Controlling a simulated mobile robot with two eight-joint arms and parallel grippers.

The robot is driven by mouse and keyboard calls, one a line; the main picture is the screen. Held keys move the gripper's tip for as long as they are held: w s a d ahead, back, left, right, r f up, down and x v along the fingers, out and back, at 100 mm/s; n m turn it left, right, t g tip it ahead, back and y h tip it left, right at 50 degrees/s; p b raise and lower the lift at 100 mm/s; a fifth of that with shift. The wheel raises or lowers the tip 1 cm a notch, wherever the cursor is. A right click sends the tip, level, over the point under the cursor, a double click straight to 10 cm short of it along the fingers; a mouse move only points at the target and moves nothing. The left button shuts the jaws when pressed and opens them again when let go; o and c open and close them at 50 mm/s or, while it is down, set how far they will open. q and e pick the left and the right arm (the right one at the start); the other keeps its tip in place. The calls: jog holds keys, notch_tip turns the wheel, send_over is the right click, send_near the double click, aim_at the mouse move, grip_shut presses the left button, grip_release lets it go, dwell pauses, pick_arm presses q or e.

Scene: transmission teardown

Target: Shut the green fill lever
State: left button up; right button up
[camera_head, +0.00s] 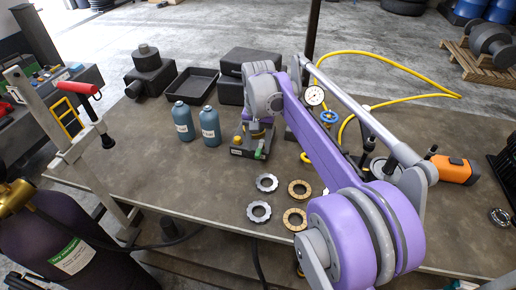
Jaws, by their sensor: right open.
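The green fill lever (260,150) is a small green handle at the front right of a dark metal block (240,153). The block stands on the workbench near the picture's middle. My right arm reaches in from the lower right. My right gripper (259,131) is small in the picture, pointing down just above and behind the lever. It is open. The wrist and arm hide part of the block's top and most of the fingers. I cannot tell whether a finger touches anything. My left gripper is not in view.
Two blue bottles (210,127) stand left of the block, near a black tray (191,86). Several ring parts (267,182) lie in front. A pressure gauge (314,96) with a yellow hose (420,92) is to the right. The bench (150,170) is clear at front left.

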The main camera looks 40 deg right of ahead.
jog(key=shift+f, duration=0.8)
grip_shut()
dwell(0.9)
